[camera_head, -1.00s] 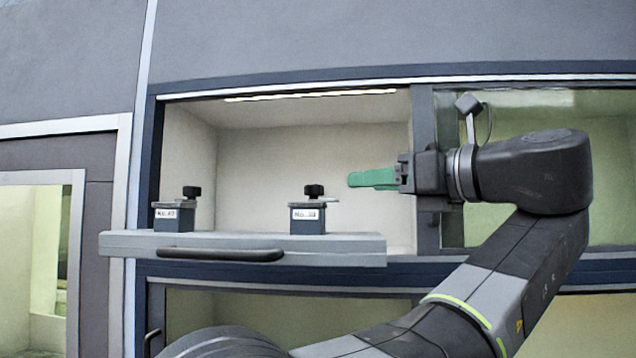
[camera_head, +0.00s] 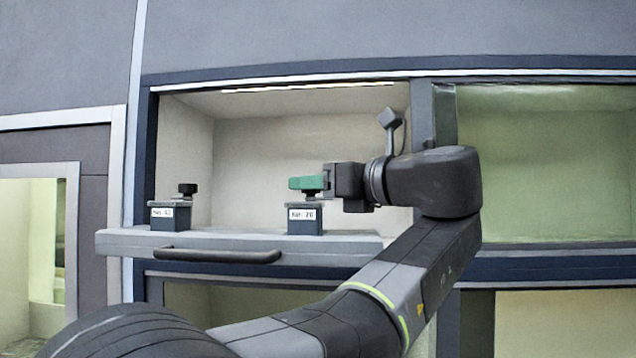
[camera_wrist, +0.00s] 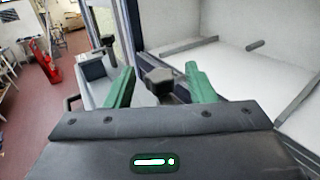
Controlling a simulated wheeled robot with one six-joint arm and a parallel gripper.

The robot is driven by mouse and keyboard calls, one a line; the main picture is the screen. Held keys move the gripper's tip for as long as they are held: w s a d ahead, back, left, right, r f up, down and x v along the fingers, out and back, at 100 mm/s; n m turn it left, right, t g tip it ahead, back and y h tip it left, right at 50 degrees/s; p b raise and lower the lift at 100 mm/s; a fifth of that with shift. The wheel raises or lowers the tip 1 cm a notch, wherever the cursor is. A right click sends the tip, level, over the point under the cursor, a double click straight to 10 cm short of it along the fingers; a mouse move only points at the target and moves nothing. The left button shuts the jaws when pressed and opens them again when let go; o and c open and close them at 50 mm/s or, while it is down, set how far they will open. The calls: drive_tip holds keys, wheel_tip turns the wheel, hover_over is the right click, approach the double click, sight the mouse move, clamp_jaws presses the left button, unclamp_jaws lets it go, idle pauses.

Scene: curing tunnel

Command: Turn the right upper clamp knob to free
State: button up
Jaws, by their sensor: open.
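The right clamp block (camera_head: 304,219) is a dark box with a white label, standing on the grey shelf front (camera_head: 330,246). Its black knob (camera_wrist: 158,80) shows in the wrist view between the two green fingers of my gripper (camera_wrist: 160,85). In the head view my gripper (camera_head: 306,183) is level with the top of this block and its fingers hide most of the knob. The fingers are open, one on each side of the knob, with a gap showing. The left clamp block (camera_head: 170,216) with its black knob (camera_head: 187,189) stands at the left end of the shelf.
A dark handle bar (camera_head: 217,255) runs along the shelf front. The open bay behind has a pale back wall (camera_head: 260,150) and a dark post (camera_head: 433,130) at its right. In the wrist view a red object (camera_wrist: 46,64) stands on the distant floor.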

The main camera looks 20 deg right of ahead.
drive_tip(key=c, duration=1)
drive_tip(key=shift+w+d+n+g+y+b, duration=0.15)
drive_tip(key=shift+n+g+y+b, duration=0.2)
drive_tip(key=shift+n+g+y, duration=0.95)
drive_tip(key=shift+n+y, duration=0.2)
drive_tip(key=shift+y, duration=0.5)
drive_tip(key=o, duration=1)
drive_tip(key=b+v, duration=0.4)
drive_tip(key=v, duration=1)
